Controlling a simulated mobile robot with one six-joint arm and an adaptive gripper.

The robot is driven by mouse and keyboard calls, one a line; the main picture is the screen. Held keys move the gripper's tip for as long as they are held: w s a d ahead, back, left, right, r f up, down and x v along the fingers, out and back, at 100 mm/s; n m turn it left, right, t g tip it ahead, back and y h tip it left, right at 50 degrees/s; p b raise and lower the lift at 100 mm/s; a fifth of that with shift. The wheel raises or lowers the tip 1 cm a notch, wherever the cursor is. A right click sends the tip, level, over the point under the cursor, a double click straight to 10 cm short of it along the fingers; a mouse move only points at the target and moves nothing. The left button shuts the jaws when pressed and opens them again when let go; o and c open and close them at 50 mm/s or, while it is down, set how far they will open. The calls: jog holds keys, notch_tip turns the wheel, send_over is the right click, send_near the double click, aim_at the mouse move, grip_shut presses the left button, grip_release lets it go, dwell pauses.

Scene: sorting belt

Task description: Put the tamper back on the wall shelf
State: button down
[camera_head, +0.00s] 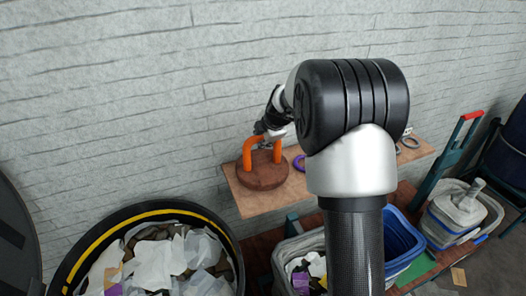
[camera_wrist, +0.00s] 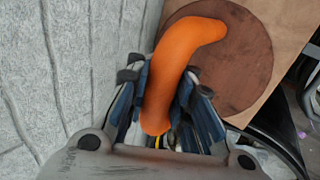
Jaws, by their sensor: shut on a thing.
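The tamper (camera_head: 262,178) has a round brown base and an orange looped handle. It is upright at the left end of the wooden wall shelf (camera_head: 245,207); whether its base touches the board or hovers just above, I cannot tell. My gripper (camera_head: 268,139) is shut on the orange handle from above. In the wrist view, the fingers of my gripper (camera_wrist: 165,88) lie on both sides of the orange handle of the tamper (camera_wrist: 172,72). The brown base shows beyond it over the pale shelf board (camera_wrist: 278,20). My arm hides the middle of the shelf.
A purple ring (camera_head: 299,163) and a grey ring-shaped item (camera_head: 410,141) lie on the shelf. Below are a round black bin (camera_head: 70,262) with a yellow band and paper scraps, a blue tub (camera_head: 402,243) and a grey bucket (camera_head: 455,213). The brick wall (camera_head: 150,110) stands close behind.

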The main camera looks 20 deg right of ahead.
send_over(263, 164)
jog(key=shift+w+d+f+b, duration=0.15)
jog(key=shift+f+b, duration=0.25)
jog(key=shift+f, duration=1.95)
jog(key=c, duration=2)
grip_release()
jog(key=shift+f, duration=0.15)
jog(key=o, duration=0.6)
